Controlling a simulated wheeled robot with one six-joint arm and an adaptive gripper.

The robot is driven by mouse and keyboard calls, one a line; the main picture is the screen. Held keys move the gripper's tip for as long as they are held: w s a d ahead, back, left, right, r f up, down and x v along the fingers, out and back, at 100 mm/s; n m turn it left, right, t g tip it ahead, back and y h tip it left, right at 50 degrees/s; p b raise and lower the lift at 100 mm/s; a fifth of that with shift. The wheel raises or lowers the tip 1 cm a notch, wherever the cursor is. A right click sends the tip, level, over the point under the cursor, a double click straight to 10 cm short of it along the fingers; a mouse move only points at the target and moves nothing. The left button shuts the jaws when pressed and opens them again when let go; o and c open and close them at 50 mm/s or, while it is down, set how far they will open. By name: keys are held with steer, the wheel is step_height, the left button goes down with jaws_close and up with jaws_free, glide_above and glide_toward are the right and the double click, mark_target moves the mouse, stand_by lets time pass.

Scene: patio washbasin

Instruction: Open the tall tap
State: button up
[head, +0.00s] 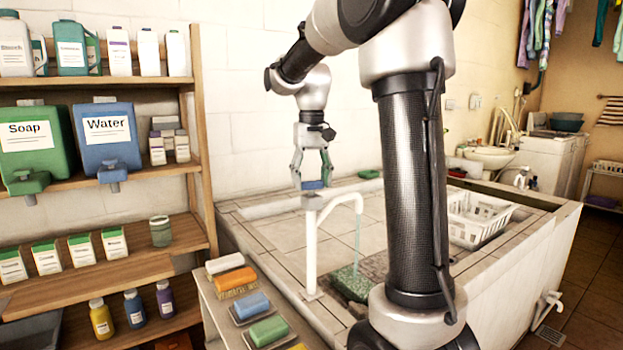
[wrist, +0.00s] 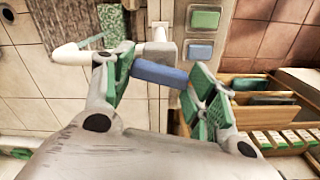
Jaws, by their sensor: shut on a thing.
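The tall tap (head: 311,250) is a white pipe at the near left of the tiled washbasin, with its spout bent over to the right. A thin bluish-green stream (head: 357,235) hangs below the spout. Its blue lever (wrist: 158,73) sits on a grey head (wrist: 160,52); the lever also shows at the tap's top in the head view (head: 312,185). My gripper (head: 312,181) points down at the tap's top. In the wrist view, its green-padded fingers (wrist: 162,74) stand on either side of the lever, shut on it. The pads partly hide the lever's ends.
The tiled washbasin (head: 262,212) holds a green block (head: 350,284) under the spout and a white basket (head: 480,218) at right. A ledge with soaps and a brush (head: 232,283) runs near the tap. Wooden shelves (head: 160,265) with bottles stand at left.

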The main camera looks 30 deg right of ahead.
steer(key=shift+n, duration=1.5)
steer(key=o, duration=1)
step_height(320, 180, up, 12)
steer(key=shift+r, duration=0.1)
